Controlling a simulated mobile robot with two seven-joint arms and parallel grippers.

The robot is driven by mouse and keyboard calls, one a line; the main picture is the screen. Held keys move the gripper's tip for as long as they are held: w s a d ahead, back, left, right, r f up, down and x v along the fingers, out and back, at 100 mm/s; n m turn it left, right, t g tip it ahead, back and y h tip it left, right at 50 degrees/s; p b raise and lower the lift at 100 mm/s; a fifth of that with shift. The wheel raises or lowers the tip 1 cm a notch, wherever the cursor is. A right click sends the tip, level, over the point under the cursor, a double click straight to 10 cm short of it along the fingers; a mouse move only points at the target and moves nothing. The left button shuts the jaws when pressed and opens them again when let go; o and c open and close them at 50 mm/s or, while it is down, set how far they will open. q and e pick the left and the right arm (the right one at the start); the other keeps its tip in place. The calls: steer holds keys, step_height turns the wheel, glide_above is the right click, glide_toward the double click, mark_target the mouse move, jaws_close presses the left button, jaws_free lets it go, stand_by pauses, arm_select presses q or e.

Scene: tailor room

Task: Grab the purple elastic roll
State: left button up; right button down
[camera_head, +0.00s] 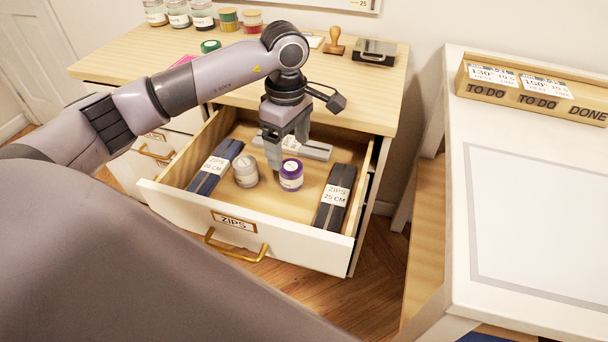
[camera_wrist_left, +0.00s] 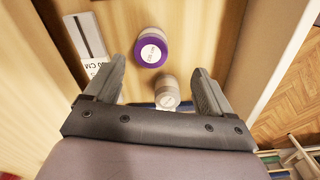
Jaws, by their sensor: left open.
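The purple elastic roll (camera_head: 291,175) stands in the open drawer, purple with a white label. In the left wrist view the roll (camera_wrist_left: 151,48) lies ahead of the fingertips, nearer the left finger. A whitish-grey roll (camera_head: 246,171) stands left of the purple one; in the left wrist view this roll (camera_wrist_left: 167,92) sits between the fingers. My right gripper is not in view.
The drawer (camera_head: 190,206) labelled ZIPS has walls on all sides. Dark zip packs lie at its left (camera_head: 215,168) and right (camera_head: 335,198), and a pale pack (camera_head: 305,148) at the back. A white table (camera_head: 456,150) stands at the right.

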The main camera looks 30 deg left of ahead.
mark_target(291, 166)
arm_select(q)
steer(key=shift+w+f, duration=0.3)
steer(key=shift+f, duration=1.25)
steer(key=f, duration=0.5)
steer(key=shift+w+a+f, duration=0.1)
steer(key=shift+w+a, duration=0.15)
steer(key=shift+w, duration=0.05)
steer(key=c, duration=1.1)
